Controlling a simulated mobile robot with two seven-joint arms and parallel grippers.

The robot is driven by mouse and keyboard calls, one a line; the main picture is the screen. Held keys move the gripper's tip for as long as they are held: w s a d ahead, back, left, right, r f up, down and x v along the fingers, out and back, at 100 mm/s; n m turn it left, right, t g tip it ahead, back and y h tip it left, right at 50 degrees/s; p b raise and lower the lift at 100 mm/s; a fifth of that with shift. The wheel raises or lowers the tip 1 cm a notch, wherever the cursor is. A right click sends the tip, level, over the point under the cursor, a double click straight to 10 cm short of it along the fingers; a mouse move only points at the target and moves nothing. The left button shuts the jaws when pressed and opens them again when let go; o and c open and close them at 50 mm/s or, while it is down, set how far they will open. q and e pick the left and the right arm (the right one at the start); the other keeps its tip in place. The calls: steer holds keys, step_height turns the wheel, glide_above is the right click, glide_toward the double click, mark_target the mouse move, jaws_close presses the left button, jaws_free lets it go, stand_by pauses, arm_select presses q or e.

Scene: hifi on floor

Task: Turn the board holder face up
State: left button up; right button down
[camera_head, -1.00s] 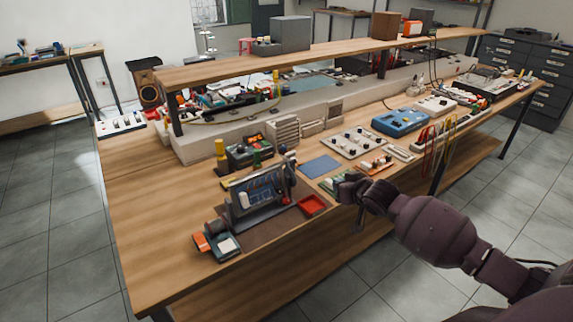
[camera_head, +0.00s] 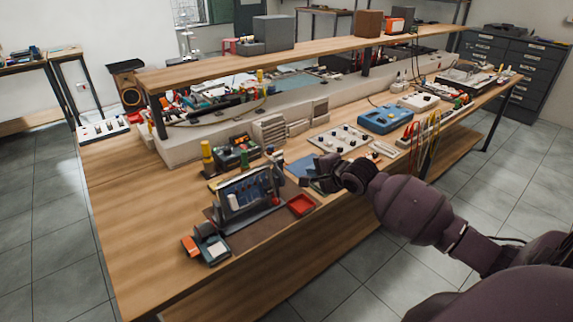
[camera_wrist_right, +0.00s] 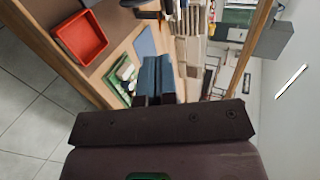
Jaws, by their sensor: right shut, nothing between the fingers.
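The board holder (camera_head: 243,196) is a dark frame with a bluish board in it, near the bench's front left. It appears to stand tilted on a brown mat (camera_head: 250,240); which side is its face I cannot tell. My right gripper (camera_head: 310,180) is shut and empty, over the front part of the bench to the right of the holder and apart from it. Its closed fingers (camera_wrist_right: 153,78) also show in the right wrist view. My left gripper is not in view.
A red tray (camera_head: 301,205) lies between the holder and my right gripper; it also shows in the wrist view (camera_wrist_right: 80,38). A blue pad (camera_head: 297,167) lies by my gripper. A blue instrument (camera_head: 386,119) stands farther right.

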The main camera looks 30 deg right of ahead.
mark_target(282, 162)
steer(key=r+b+x, duration=0.1)
steer(key=b+x, duration=0.1)
steer(key=x, duration=1.1)
steer(key=shift+w, duration=0.2)
steer(key=shift+r, duration=0.1)
steer(key=shift+w+p, duration=0.15)
steer(key=shift+p, duration=0.25)
